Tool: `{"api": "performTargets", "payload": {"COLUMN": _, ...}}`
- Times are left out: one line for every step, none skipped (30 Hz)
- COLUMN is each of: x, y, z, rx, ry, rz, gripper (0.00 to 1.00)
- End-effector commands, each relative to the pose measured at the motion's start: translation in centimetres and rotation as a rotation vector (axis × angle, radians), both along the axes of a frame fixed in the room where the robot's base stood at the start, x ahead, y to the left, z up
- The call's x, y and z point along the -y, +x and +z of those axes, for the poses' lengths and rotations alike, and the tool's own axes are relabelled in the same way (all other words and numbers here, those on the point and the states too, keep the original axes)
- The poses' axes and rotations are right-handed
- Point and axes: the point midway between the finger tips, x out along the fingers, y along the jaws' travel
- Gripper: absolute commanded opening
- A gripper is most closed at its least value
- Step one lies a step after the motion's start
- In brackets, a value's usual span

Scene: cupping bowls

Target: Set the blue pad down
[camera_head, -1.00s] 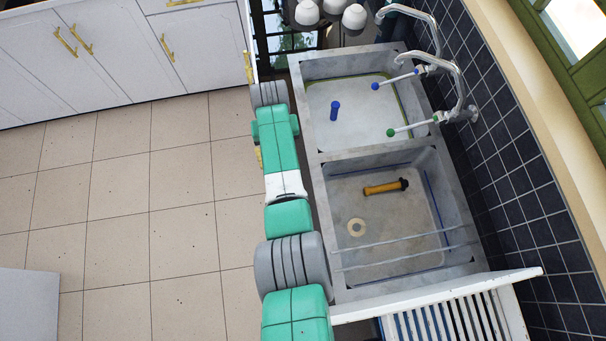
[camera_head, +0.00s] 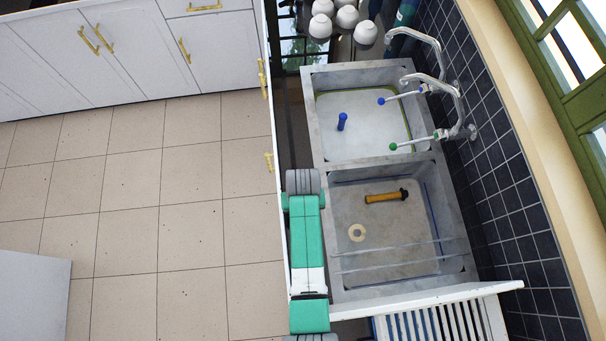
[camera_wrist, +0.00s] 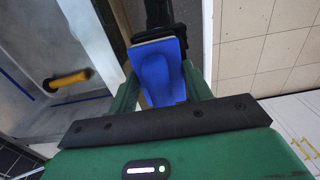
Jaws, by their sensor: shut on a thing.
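The blue pad (camera_wrist: 160,76) is in the wrist view, between the two green fingers of my gripper (camera_wrist: 160,84). It has a smooth blue face and a thin tan edge at its far end. My gripper is shut on it and holds it up, with dark shapes just beyond it. In the head view I see part of my green and white arm beside the sink, but I cannot make out the gripper or the pad there.
A two-basin sink (camera_head: 324,215) stands right of my arm. A yellow-handled tool (camera_head: 385,197) and a pale ring (camera_head: 356,233) lie in the near basin; a blue object (camera_head: 342,122) is in the far one. A white slatted rack (camera_head: 440,322) is in front. Tiled floor (camera_head: 120,240) lies open at left.

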Motion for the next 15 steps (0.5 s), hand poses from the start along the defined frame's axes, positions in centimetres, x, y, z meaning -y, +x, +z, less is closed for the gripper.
{"api": "performTargets", "payload": {"x": 0.02, "y": 0.01, "z": -0.32, "rx": 0.000, "ry": 0.000, "rz": -0.001, "gripper": 0.31}}
{"api": "performTargets", "payload": {"x": 0.02, "y": 0.00, "z": -0.40, "rx": 0.000, "ry": 0.000, "rz": -0.001, "gripper": 0.31}}
{"api": "performTargets", "payload": {"x": 0.01, "y": 0.00, "z": -0.41, "rx": 0.000, "ry": 0.000, "rz": -0.001, "gripper": 0.31}}
{"api": "performTargets", "payload": {"x": 0.01, "y": 0.00, "z": -0.39, "rx": 0.000, "ry": 0.000, "rz": -0.001, "gripper": 0.31}}
{"api": "performTargets", "payload": {"x": 0.01, "y": 0.00, "z": -0.38, "rx": 0.000, "ry": 0.000, "rz": -0.001, "gripper": 0.31}}
{"api": "performTargets", "payload": {"x": 0.00, "y": 0.01, "z": -0.38, "rx": 0.000, "ry": 0.000, "rz": -0.001, "gripper": 0.31}}
{"api": "performTargets", "payload": {"x": 0.00, "y": 0.01, "z": -0.37, "rx": 0.000, "ry": 0.000, "rz": -0.001, "gripper": 0.31}}
{"api": "performTargets", "payload": {"x": 0.00, "y": 0.01, "z": -0.39, "rx": 0.000, "ry": 0.000, "rz": -0.001, "gripper": 0.31}}
{"api": "performTargets", "payload": {"x": 0.00, "y": 0.01, "z": -0.50, "rx": 0.000, "ry": 0.000, "rz": -0.001, "gripper": 0.31}}
{"api": "performTargets", "payload": {"x": -0.01, "y": 0.01, "z": -0.62, "rx": 0.000, "ry": 0.000, "rz": -0.001, "gripper": 0.31}}
{"api": "performTargets", "payload": {"x": -0.01, "y": 0.01, "z": -0.74, "rx": 0.000, "ry": 0.000, "rz": -0.001, "gripper": 0.31}}
{"api": "performTargets", "payload": {"x": -0.01, "y": 0.01, "z": -0.70, "rx": 0.000, "ry": 0.000, "rz": 0.000, "gripper": 0.53}}
{"api": "performTargets", "payload": {"x": -0.01, "y": 0.01, "z": -0.65, "rx": 0.000, "ry": 0.000, "rz": 0.000, "gripper": 0.59}}
{"api": "performTargets", "payload": {"x": -0.01, "y": 0.01, "z": -0.65, "rx": 0.000, "ry": 0.000, "rz": 0.000, "gripper": 0.65}}
{"api": "performTargets", "payload": {"x": -0.01, "y": 0.01, "z": -0.64, "rx": 0.000, "ry": 0.000, "rz": -0.001, "gripper": 0.71}}
